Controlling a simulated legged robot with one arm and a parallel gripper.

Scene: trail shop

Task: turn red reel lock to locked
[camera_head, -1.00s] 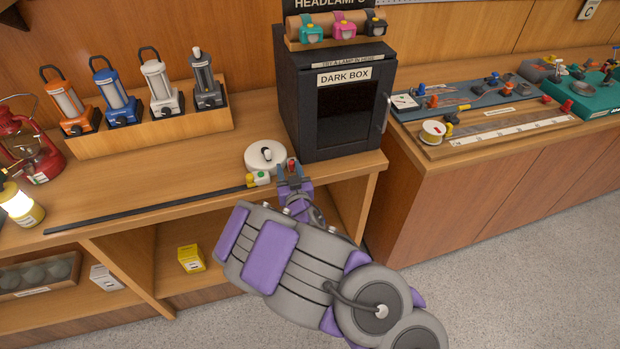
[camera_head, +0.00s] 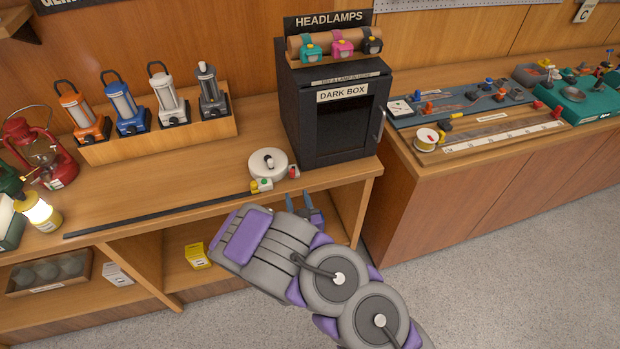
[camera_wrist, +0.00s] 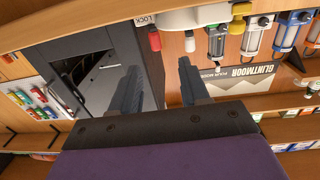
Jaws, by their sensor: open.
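The white reel (camera_head: 268,163) sits near the front edge of the wooden counter, left of the dark box. Its small red lock (camera_head: 294,171) is at its right front side. In the wrist view the red lock (camera_wrist: 155,41) hangs beside a "LOCK" label (camera_wrist: 146,20) and the white reel body (camera_wrist: 190,18). My gripper (camera_head: 300,201) is open and empty, in front of and below the counter edge, apart from the lock. In the wrist view its two fingers (camera_wrist: 157,82) are spread, with the lock beyond them. I cannot tell the lock's exact setting.
The black dark box (camera_head: 340,131) stands right of the reel. A dark strip (camera_head: 160,215) runs along the counter's front edge to the left. A lantern rack (camera_head: 160,141) stands behind. A shelf with a yellow box (camera_head: 197,256) lies below the counter.

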